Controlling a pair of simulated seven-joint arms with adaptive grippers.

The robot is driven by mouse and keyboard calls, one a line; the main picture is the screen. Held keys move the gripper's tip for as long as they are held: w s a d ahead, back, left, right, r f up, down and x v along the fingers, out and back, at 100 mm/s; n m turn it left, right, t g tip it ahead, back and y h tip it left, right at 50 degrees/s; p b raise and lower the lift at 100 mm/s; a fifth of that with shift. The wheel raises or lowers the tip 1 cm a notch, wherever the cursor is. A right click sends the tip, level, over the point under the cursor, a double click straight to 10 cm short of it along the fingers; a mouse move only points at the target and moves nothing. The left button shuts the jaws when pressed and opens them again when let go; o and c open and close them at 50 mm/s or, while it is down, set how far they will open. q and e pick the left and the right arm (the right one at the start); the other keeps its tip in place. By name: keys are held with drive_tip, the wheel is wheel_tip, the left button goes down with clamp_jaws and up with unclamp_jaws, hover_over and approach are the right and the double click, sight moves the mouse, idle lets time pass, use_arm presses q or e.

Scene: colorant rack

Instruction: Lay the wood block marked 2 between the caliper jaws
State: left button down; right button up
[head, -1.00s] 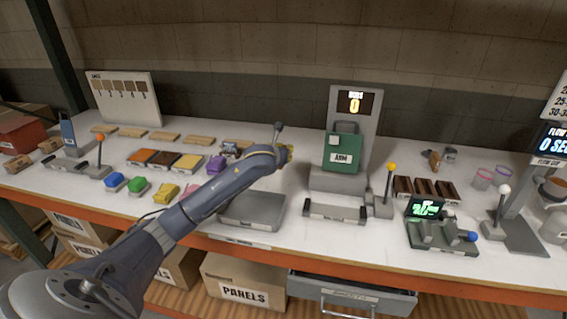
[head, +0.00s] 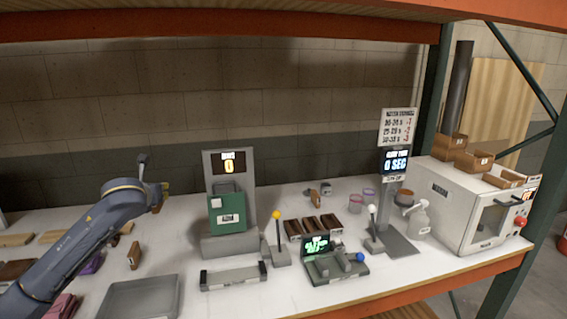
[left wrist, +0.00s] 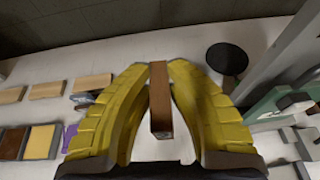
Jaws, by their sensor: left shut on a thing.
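My left gripper (head: 162,190) is at the left of the head view, raised above the bench. In the left wrist view its yellow fingers (left wrist: 160,72) are closed around a narrow brown wood block (left wrist: 160,115). No number shows on the block's visible faces. The caliper (head: 336,268), a dark grey device with a lit green display and a blue knob, sits on the bench right of centre. Its small grey jaws are apart from the gripper, well to its right. My right gripper is not in view.
A green-fronted press (head: 228,212) stands between the gripper and the caliper. A yellow-knobbed lever (head: 279,240), a dark slotted rack (head: 313,227) and a white-knobbed lever (head: 373,228) surround the caliper. Another small brown block (head: 133,255) stands on the bench below the gripper.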

use_arm(q)
drive_tip(key=s+d+f+m+h, duration=0.2)
drive_tip(key=s+d+f, duration=0.5)
drive_tip(key=s+d, duration=0.45)
drive_tip(key=s+d+f+m+h, duration=0.1)
drive_tip(key=s+d+f+h, duration=0.1)
drive_tip(key=s+d+f, duration=0.9)
drive_tip(key=w+a+r+n+y, duration=0.2)
drive_tip(key=w+a+r, duration=0.6)
drive_tip(key=a+r, duration=0.2)
drive_tip(key=w+a+r+n+y, duration=0.1)
drive_tip(key=w+a+r+y, duration=0.1)
drive_tip(key=w+a+r, duration=0.6)
hover_over(168, 272)
wheel_tip(168, 272, down, 16)
drive_tip(key=r, duration=0.1)
drive_tip(key=shift+n+y, duration=0.3)
drive_tip(key=shift+w+f, duration=0.1)
drive_tip(key=shift+f, duration=2.8)
drive_tip(key=shift+f, duration=0.1)
